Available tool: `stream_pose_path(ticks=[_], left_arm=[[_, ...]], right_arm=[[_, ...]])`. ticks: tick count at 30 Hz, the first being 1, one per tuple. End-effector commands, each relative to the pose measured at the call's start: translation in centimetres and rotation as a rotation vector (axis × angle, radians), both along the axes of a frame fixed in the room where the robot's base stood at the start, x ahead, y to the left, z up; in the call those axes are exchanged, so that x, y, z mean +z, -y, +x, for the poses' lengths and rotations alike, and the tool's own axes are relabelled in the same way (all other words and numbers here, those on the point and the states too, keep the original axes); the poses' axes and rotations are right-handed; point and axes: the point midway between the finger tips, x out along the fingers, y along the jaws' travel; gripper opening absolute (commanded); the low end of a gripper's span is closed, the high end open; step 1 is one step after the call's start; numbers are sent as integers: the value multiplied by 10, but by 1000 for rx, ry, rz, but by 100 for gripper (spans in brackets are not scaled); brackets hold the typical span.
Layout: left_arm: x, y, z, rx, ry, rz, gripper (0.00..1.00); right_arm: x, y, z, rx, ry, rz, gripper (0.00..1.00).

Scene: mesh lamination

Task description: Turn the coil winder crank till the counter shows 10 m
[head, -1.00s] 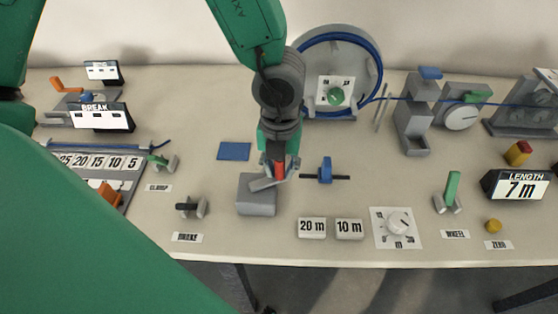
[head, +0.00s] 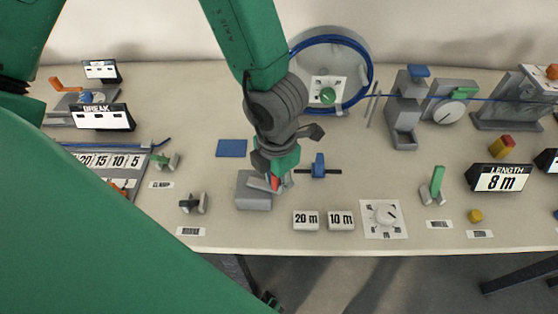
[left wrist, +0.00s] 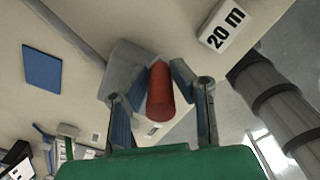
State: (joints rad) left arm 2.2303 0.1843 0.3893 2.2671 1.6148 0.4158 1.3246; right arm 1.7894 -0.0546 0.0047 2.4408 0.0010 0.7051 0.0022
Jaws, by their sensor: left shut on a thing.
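The coil winder's grey base block (head: 253,200) stands near the table's front, left of the 20 m block. Its red crank handle (left wrist: 160,92) shows in the left wrist view between the fingers of my left gripper (left wrist: 160,88). In the head view my left gripper (head: 270,183) is shut on the handle just over the base block, and hides most of the crank. The length counter (head: 498,178) at the right reads 8 m. A blue coil on a grey reel (head: 365,75) stands at the back. My right gripper is not in view.
A blue spindle (head: 318,167) and a blue pad (head: 231,148) are nearby. A green lever (head: 436,185) stands further right.

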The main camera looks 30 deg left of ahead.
Motion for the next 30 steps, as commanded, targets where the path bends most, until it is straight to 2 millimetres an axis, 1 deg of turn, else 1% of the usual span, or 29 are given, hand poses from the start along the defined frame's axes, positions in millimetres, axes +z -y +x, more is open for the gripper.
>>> stream_pose_path(ticks=[5, 17, 18, 19, 20, 30], left_arm=[[2, 0, -1, -30, 3, 2, 0], [1, 0, -1, -35, 3, 2, 0], [1, 0, -1, -34, 3, 2, 27], [1, 0, -1, -34, 3, 2, 37], [1, 0, -1, -34, 3, 2, 39], [3, 0, 0, -33, 2, 0, 39]], right_arm=[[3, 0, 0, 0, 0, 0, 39], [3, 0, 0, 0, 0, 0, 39], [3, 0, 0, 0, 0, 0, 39], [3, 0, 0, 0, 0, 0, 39], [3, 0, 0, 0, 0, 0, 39], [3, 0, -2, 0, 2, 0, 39]])
